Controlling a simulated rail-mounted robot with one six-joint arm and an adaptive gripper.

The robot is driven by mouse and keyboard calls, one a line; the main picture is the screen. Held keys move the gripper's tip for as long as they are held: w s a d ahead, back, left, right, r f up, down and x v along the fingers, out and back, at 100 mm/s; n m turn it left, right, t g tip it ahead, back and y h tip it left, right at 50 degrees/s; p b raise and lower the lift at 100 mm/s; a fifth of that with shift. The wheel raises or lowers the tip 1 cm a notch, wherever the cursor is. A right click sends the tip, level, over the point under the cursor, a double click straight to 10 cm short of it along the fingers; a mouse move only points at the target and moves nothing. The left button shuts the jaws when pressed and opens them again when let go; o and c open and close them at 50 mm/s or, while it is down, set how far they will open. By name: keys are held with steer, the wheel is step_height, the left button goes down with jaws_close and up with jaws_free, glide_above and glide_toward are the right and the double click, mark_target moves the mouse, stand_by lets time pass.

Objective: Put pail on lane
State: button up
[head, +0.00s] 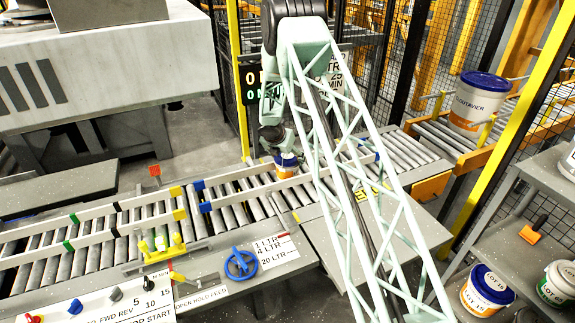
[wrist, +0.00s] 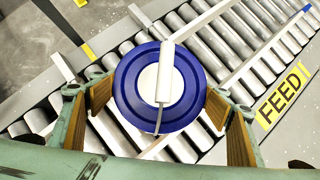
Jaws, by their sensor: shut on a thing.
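A small pail (head: 286,168) with a blue lid and an orange-and-white body is at the roller lane, between its guide rails. In the wrist view the pail (wrist: 126,84) is seen from above, its round blue lid with a white centre and handle filling the middle. My gripper (wrist: 160,100) is shut on the pail, with a brown-padded finger on each side. In the head view my gripper (head: 275,146) is partly hidden by my arm. The roller lane (head: 235,214) runs beneath. I cannot tell whether the pail's base touches the rollers.
Long white guide rails (head: 240,172) with blue ends border the lane. A blue handwheel (head: 240,264) and a size plate (head: 272,248) are in front. A larger pail (head: 478,103) stands on rollers at back right. More pails (head: 486,291) stand on shelves at right.

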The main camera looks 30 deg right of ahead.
mark_target(282, 165)
steer(key=shift+f, duration=1.6)
steer(key=shift+f+b, duration=0.15)
steer(key=shift+b, duration=0.15)
steer(key=o, duration=1.6)
steer(key=shift+v, duration=6.1)
steer(key=shift+d, duration=0.1)
